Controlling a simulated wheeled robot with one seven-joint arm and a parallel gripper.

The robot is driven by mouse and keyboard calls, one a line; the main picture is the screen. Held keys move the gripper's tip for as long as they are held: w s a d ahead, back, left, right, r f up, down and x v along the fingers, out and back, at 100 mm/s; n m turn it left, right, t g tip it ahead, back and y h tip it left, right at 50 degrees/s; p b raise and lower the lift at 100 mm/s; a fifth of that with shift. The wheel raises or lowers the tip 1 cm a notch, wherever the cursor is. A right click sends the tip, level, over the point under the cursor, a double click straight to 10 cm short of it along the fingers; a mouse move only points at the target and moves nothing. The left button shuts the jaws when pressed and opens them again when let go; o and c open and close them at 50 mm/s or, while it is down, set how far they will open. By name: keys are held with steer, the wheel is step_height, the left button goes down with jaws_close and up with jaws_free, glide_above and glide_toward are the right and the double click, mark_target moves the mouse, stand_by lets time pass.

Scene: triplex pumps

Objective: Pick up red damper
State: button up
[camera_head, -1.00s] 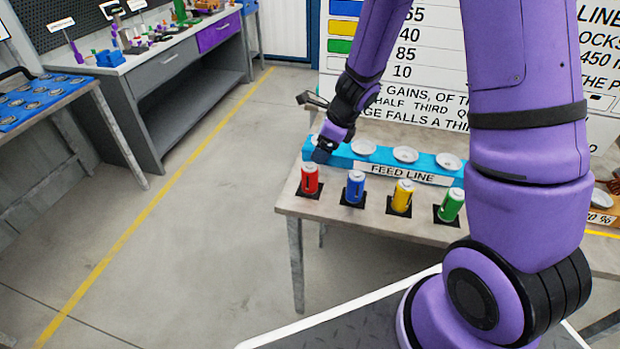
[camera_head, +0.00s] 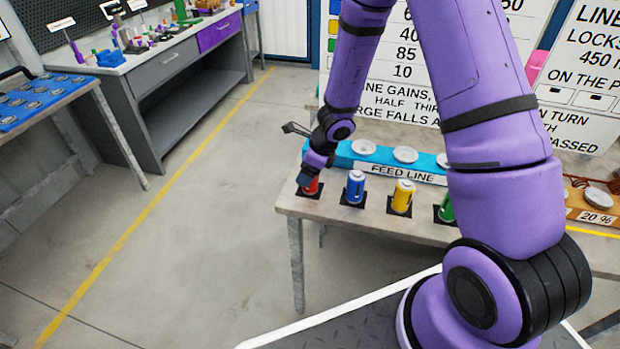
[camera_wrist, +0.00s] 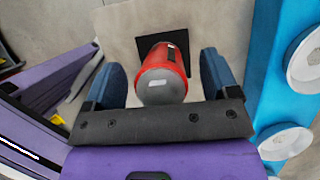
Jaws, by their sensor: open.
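The red damper (camera_head: 313,188) stands on a black square pad at the left end of the table row, partly hidden behind my gripper (camera_head: 308,180) in the head view. In the wrist view the red damper (camera_wrist: 163,75) is a red cylinder with a grey-white end, lying between the two blue fingers of my gripper (camera_wrist: 162,85). The fingers are open, with a gap on each side of the damper.
A blue damper (camera_head: 354,187), a yellow damper (camera_head: 402,196) and a partly hidden green damper (camera_head: 446,209) stand to the right on the table (camera_head: 330,212). The blue feed line rack (camera_head: 345,158) with white discs runs close behind them.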

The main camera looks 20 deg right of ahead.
steer(key=shift+f, duration=0.25)
steer(key=c, duration=1.2)
steer(key=shift+r, duration=0.1)
